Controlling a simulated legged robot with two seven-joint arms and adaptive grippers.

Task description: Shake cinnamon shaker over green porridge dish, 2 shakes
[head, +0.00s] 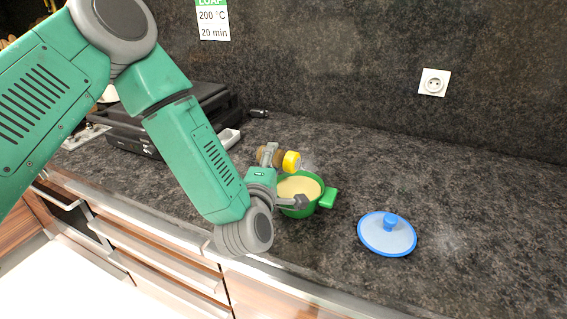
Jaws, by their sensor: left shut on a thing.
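The green porridge dish (324,202) stands on the dark counter, with pale yellow porridge (300,187) in it. The cinnamon shaker (291,161), brown with a yellow cap, is held lying roughly level above the dish's back left side, its cap pointing right. My left gripper (282,178) is shut on the shaker; my arm and gripper hide the dish's left side and part of the shaker. I cannot tell whether anything falls from the cap. My right gripper is not in view.
A blue-rimmed lid (386,234) lies on the counter (460,200) to the right of the dish. A black appliance (135,135) stands at the back left. A wall socket (433,82) and a paper note (212,20) are on the wall. The counter's right side is clear.

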